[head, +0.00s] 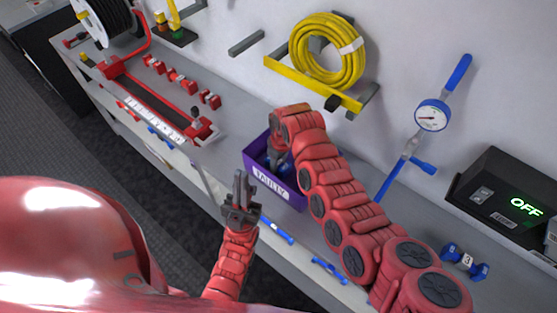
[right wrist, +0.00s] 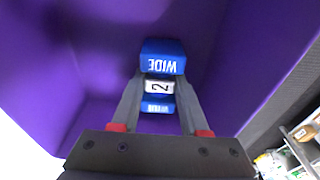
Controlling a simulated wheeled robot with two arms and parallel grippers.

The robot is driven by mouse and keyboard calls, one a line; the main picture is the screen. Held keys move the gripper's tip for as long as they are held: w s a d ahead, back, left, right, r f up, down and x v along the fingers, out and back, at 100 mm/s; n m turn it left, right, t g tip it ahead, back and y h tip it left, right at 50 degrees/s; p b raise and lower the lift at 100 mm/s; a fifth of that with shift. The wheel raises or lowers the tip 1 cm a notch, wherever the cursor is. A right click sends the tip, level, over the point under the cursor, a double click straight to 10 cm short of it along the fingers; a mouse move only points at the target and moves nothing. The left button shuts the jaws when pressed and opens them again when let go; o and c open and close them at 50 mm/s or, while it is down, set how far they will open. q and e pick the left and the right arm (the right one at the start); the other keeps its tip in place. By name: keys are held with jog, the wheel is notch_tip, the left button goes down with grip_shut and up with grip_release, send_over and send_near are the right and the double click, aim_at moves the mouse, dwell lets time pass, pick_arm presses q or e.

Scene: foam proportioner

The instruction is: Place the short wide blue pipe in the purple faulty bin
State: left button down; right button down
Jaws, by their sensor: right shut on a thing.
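The purple faulty bin (head: 258,192) stands on the grey bench, with a white FAULTY label on its front. My right gripper (right wrist: 158,85) is down inside the bin, shut on the short wide blue pipe (right wrist: 163,58). The pipe has blue ends marked WIDE and a white middle band with a 2. Purple walls surround it in the right wrist view; I cannot tell whether it touches the floor. In the head view my right arm partly hides the bin's inside. My left gripper (head: 241,187) is in front of the bin, apart from it, with its fingers near each other.
Another blue pipe (head: 465,262) with a 3 lies at the right, near a black box (head: 508,200) reading OFF. A gauge (head: 432,115) on blue pipes stands behind. A red rack (head: 150,107) is at left, and a yellow hose (head: 327,55) hangs on the wall.

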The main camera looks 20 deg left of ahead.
jog(key=shift+f, duration=0.15)
jog(key=shift+f, duration=0.1)
jog(key=shift+c, duration=2.1)
grip_release()
